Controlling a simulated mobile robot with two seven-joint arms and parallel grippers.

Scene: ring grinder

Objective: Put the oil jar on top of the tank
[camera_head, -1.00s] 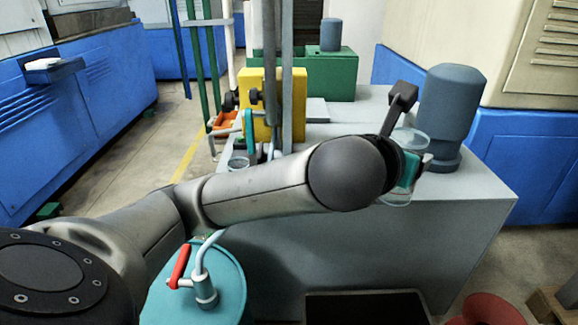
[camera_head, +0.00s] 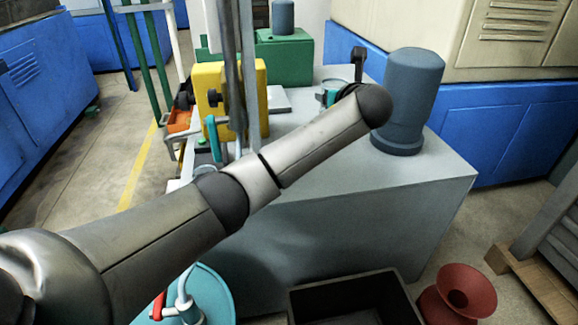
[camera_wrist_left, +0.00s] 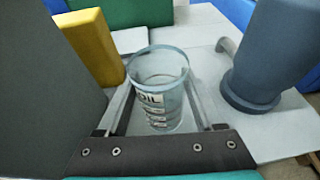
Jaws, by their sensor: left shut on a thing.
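The oil jar (camera_wrist_left: 160,95) is a clear open-topped glass with a white OIL label. It stands about upright between the two fingers of my left gripper (camera_wrist_left: 157,108), which is shut on it. In the head view my left gripper (camera_head: 332,93) is over the far part of the tank's top, and my forearm and wrist hide most of it and the jar. The tank (camera_head: 390,215) is a large grey box with a flat top. I cannot tell whether the jar's base touches the top. My right gripper is not in view.
A blue-grey cylinder (camera_head: 408,95) stands on the tank, right of my gripper. A yellow block (camera_head: 212,82) and a green box (camera_head: 285,60) are to the left and behind. A black bin (camera_head: 350,290) and a red funnel (camera_head: 458,293) are in front. The tank's near right top is clear.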

